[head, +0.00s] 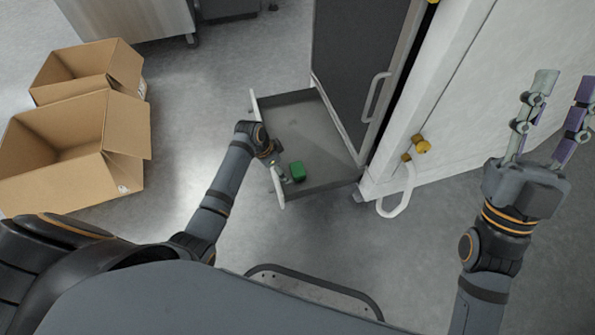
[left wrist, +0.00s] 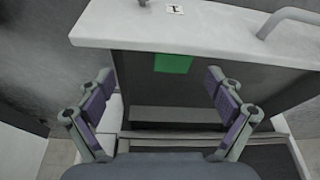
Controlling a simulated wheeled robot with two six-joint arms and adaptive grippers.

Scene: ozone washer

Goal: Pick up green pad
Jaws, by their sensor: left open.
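The green pad (head: 297,171) lies in the open grey drawer (head: 318,130), near its front end. In the left wrist view the green pad (left wrist: 173,64) shows beyond and between my spread fingertips, its top edge cut off by a white panel (left wrist: 190,28). My left gripper (head: 279,172) is open beside the pad, with a gap to it in the wrist view. My right gripper (head: 566,88) is open and empty at the right, its fingers spread upward, away from the drawer.
A tall white cabinet (head: 475,100) with a dark door (head: 352,55) and a handle stands behind and right of the drawer. Two open cardboard boxes (head: 125,125) sit on the floor at the left. The floor between boxes and drawer is clear.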

